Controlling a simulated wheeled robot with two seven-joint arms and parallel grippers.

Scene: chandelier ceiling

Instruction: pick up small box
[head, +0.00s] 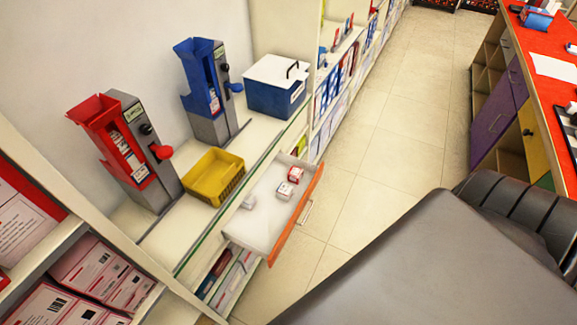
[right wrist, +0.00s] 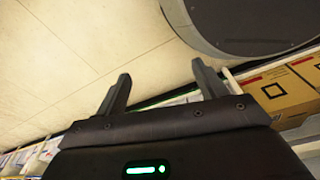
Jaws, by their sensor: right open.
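Several small boxes lie in an open white drawer (head: 262,222) with an orange front. A red and white small box (head: 295,174) is near the drawer's far end. A white small box (head: 284,191) with a dark mark lies just in front of it. Another whitish small box (head: 248,202) sits by the inner left side, partly hidden. My right gripper (right wrist: 160,85) shows in the right wrist view with its two fingers apart and nothing between them. It is not visible in the head view. My left gripper is in neither view.
The counter above the drawer holds a yellow basket (head: 214,176), a red dispenser (head: 128,145), a blue dispenser (head: 208,92) and a blue box with white lid (head: 276,86). A red-topped counter (head: 545,45) stands at right. The tiled floor (head: 375,130) between is clear.

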